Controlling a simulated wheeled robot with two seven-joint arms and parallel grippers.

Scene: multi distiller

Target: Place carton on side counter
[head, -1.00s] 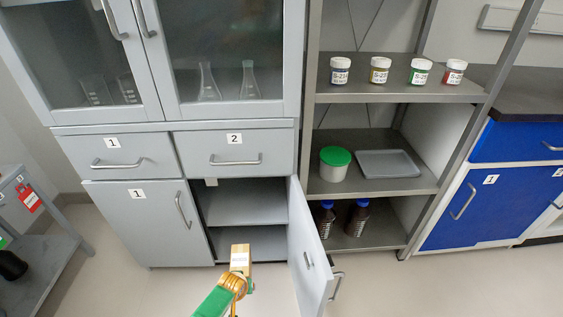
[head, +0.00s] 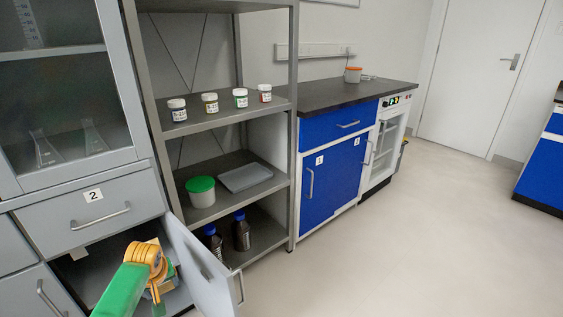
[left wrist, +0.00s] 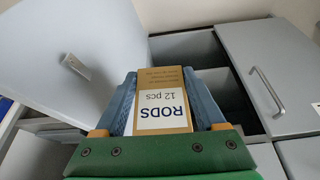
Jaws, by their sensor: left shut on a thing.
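The carton (left wrist: 160,108) is a brown box with a white label reading "RODS 12 pcs". In the left wrist view it sits between the two blue fingers of my left gripper (left wrist: 163,95), which is shut on it. In the head view my left arm reaches in from the bottom left, in front of the open lower cabinet, and mostly hides the carton. A counter (head: 330,106) with a dark top over blue doors stands right of the shelf rack, well away from the carton. My right gripper is not in view.
The open cabinet door (head: 195,265) stands close to the right of my left arm. The shelf rack (head: 220,110) holds small jars, a green-lidded tub and brown bottles. An orange-lidded tub (head: 352,75) stands at the counter's back. The floor to the right is clear.

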